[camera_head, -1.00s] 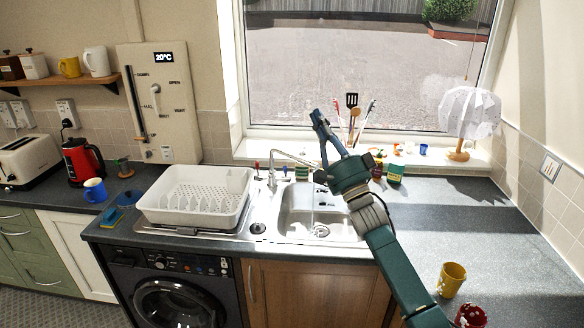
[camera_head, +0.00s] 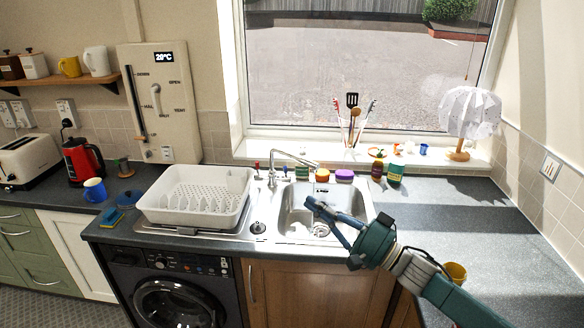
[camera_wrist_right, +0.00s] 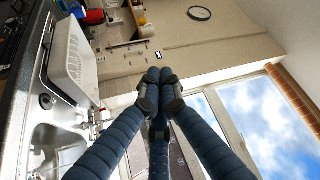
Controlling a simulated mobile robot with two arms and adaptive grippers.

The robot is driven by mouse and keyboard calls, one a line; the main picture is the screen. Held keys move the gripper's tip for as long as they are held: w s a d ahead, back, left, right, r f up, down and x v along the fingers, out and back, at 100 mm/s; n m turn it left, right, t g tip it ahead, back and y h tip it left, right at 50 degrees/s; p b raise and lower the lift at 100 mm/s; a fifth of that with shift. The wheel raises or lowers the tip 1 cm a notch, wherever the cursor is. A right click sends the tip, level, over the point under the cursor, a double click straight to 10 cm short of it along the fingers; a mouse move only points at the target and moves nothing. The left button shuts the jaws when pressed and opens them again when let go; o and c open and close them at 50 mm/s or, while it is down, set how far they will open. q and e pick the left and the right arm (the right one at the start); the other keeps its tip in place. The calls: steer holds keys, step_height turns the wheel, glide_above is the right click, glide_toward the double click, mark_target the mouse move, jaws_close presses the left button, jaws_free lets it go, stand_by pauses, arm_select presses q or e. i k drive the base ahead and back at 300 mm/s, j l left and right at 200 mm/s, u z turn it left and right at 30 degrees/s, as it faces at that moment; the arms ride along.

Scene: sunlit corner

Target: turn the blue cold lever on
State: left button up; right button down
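The chrome tap (camera_head: 272,172) stands behind the sink (camera_head: 296,222), its spout reaching right over the basin. A small blue lever (camera_head: 285,169) sits at the tap's right and a red lever (camera_head: 257,165) at its left. The blue lever's exact angle is too small to tell. My right gripper (camera_head: 312,203) is over the basin, in front and to the right of the tap, apart from both levers. In the right wrist view its fingertips (camera_wrist_right: 158,80) come together with nothing visible between them. The tap (camera_wrist_right: 95,122) shows there at the left. My left gripper is out of view.
A white dish rack (camera_head: 195,200) stands left of the tap. Sponges and jars (camera_head: 394,173) line the back of the counter right of the tap. A yellow cup (camera_head: 457,271) is partly behind my right arm. The counter right of the sink (camera_head: 450,215) is mostly clear.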

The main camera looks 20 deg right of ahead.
mark_target(285, 179)
steer(key=i+l, duration=0.25)
steer(key=i, duration=0.2)
steer(key=i+l, duration=0.3)
steer(key=i, duration=0.2)
steer(key=i+l, duration=0.25)
steer(key=i, duration=0.2)
steer(key=i+l, duration=0.3)
steer(key=i, duration=0.15)
